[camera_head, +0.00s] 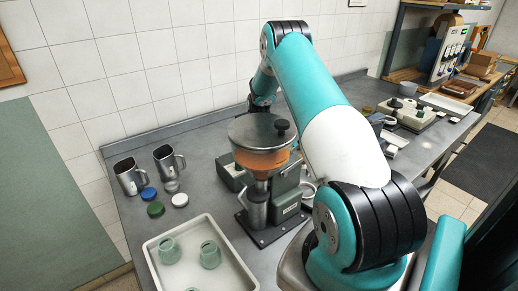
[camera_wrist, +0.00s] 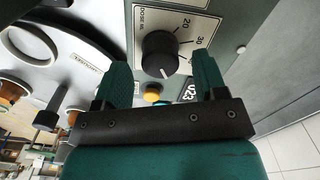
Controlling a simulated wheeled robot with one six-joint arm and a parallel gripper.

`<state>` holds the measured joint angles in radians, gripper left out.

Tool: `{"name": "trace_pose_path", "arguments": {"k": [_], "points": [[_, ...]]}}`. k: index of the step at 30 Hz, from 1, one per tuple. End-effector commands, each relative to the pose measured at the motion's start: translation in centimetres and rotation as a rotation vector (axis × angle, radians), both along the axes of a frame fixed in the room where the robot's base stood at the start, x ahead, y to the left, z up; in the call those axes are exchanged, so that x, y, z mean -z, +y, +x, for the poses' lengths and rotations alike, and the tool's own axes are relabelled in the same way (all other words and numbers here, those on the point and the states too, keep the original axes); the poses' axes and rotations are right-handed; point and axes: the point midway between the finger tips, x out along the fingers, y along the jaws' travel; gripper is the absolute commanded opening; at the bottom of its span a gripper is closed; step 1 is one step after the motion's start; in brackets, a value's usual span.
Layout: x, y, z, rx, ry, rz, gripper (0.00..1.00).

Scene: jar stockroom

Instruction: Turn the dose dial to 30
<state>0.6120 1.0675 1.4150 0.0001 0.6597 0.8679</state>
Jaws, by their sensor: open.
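The dose dial (camera_wrist: 160,52) is a round black knob on a white scale plate (camera_wrist: 200,14) in the wrist view. The plate reads DOSE ML, with 20 and 30 visible at the upper right and right of the knob. A white mark on the knob's lower edge points down in the picture, away from 20 and 30; its reading is hidden. My gripper (camera_wrist: 162,66) is open, with one green finger on each side of the knob; contact is not clear. In the head view, a dosing machine (camera_head: 290,205) with an orange hopper stands on the bench; the dial and gripper are hidden there.
In the head view, a white tray (camera_head: 160,243) with green jars, two metal jugs (camera_head: 128,178), and coloured lids (camera_head: 155,209) are left of the machine. Scales (camera_head: 410,115) stand farther right.

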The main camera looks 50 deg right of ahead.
Motion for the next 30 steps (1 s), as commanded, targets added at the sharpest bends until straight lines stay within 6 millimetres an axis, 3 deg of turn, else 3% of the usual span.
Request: {"name": "trace_pose_path", "arguments": {"k": [6,15,22,30], "points": [[1.9,0.0,0.0,0.0,-0.001,0.0,0.65],[2.2,0.0,0.0,0.0,-0.001,-0.001,0.65],[2.2,0.0,0.0,0.0,-0.001,0.0,0.16],[2.2,0.0,0.0,-0.018,-0.001,0.0,0.16]]}}
